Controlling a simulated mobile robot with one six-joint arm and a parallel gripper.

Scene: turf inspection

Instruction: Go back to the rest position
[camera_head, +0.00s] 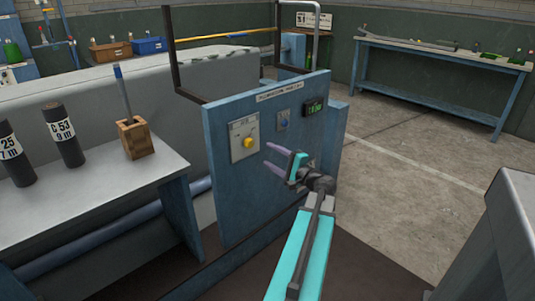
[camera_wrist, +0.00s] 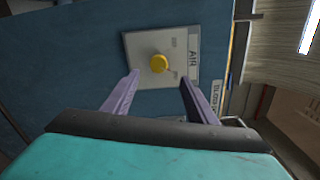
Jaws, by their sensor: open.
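My gripper (camera_head: 279,161) is open and empty in front of the blue control panel (camera_head: 225,185). Its two purple-grey fingers point toward a yellow knob (camera_head: 248,143) on a light plate (camera_head: 243,129). In the wrist view, my gripper (camera_wrist: 158,88) shows its fingers spread wide, with the yellow knob (camera_wrist: 159,63) between and beyond their tips. The fingers appear apart from the knob. My teal arm reaches in from the bottom of the head view.
A grey bench (camera_head: 100,190) at left carries dark labelled cylinders (camera_head: 63,135) and a wooden block (camera_head: 134,138) holding a rod. A workbench (camera_head: 440,65) stands at the back right. Open concrete floor (camera_head: 400,150) lies between. A grey block (camera_head: 500,240) stands at right.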

